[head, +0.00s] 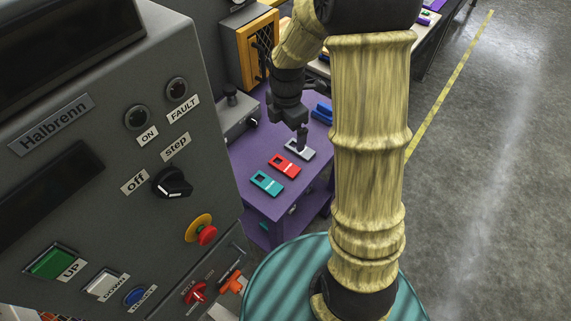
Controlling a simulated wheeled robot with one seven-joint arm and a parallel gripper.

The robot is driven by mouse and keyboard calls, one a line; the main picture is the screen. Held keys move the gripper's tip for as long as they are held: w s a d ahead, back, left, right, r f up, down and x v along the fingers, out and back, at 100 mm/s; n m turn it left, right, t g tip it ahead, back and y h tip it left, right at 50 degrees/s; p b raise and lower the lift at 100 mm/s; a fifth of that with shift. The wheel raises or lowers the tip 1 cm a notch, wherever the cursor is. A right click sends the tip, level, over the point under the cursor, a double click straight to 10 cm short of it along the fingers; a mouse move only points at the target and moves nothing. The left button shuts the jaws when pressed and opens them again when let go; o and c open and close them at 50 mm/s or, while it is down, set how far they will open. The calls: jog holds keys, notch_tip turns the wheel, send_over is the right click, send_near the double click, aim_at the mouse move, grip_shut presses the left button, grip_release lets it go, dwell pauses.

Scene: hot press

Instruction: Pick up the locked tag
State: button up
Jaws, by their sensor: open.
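Several small tags lie flat in a row on the purple table (258,205). A teal tag (267,183) is nearest, then a red tag (285,166), then a light grey tag (295,148). Each seems to have a dark hole at one end, and the red one has a pale mark. The lettering is too small to read, so I cannot tell which is the locked tag. My gripper (303,145) points down at the grey tag and is open. Its fingers hide part of that tag, and I cannot tell whether they touch it.
Blue pieces (322,112) lie behind the grey tag. A grey box with a knob (236,118) stands at the table's left. The large Halbrenn control panel (110,165) fills the left side. Open floor (500,200) lies right.

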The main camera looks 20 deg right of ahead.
jog(key=n, duration=0.1)
jog(key=w+n, duration=0.1)
jog(key=n, duration=0.1)
jog(key=shift+w+f, duration=0.15)
jog(key=shift+w, duration=0.15)
jog(key=shift+f, duration=0.1)
jog(key=p, duration=0.2)
send_over(285, 165)
jog(key=f, duration=1.1)
jog(key=shift+s, duration=0.25)
jog(key=shift+f, duration=0.55)
jog(key=shift+w+f+p, duration=0.2)
jog(key=shift+f+p, duration=0.9)
jog(key=shift+f, duration=1.5)
